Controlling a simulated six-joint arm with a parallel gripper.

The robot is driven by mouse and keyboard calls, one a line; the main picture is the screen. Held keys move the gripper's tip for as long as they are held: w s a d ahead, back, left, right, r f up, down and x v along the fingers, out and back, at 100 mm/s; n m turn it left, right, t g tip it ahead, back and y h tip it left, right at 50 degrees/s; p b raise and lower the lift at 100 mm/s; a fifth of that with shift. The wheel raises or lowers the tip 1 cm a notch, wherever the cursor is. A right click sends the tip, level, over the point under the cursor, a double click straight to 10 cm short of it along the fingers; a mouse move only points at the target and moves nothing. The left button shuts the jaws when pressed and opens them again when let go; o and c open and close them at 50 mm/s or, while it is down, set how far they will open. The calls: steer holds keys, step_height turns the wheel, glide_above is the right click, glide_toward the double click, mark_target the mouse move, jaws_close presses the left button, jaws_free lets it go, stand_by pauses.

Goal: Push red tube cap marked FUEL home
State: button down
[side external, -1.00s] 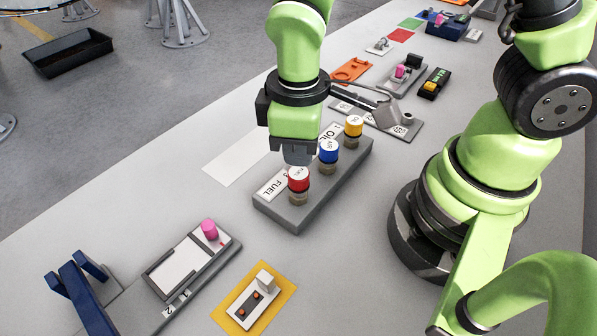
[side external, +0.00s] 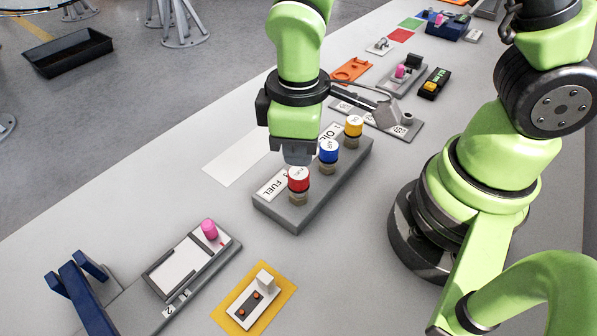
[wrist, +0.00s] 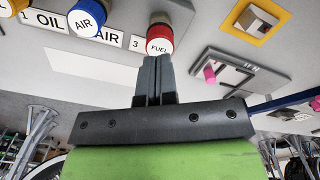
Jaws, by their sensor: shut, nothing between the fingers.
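The red tube cap marked FUEL (side external: 298,179) sits on its post at the near end of the grey block (side external: 284,218). In the wrist view the red cap (wrist: 159,39) shows its white FUEL face just beyond my fingertips. My gripper (side external: 297,156) is shut and empty, close to the cap on its far side in the side view. In the wrist view my gripper (wrist: 157,62) appears at the edge of the cap face; I cannot tell whether it touches. How deep the cap sits on its post is hard to judge.
A blue AIR cap (side external: 329,151) and a yellow cap (side external: 353,126) stand on the same block, close behind the red one. A tray with a pink knob (side external: 209,229) and a yellow plate (side external: 274,284) lie nearer the camera. Bare table lies beside the block.

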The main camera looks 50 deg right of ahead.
mark_target(299, 172)
steer(key=shift+f, duration=1.5)
steer(key=shift+r, duration=0.1)
stand_by(0.4)
steer(key=shift+r, duration=3.45)
steer(key=shift+r, duration=0.1)
steer(key=s+d+r+m+t+y, duration=0.1)
steer(key=s+d+r+m+t, duration=0.2)
steer(key=r+m, duration=0.2)
steer(key=s+d+r+m+t+y, duration=0.1)
steer(key=s+d+r+m+t, duration=0.3)
steer(key=r, duration=0.6)
steer(key=shift+d+m, duration=0.25)
steer(key=shift+m, duration=0.25)
steer(key=shift+s+r, duration=0.1)
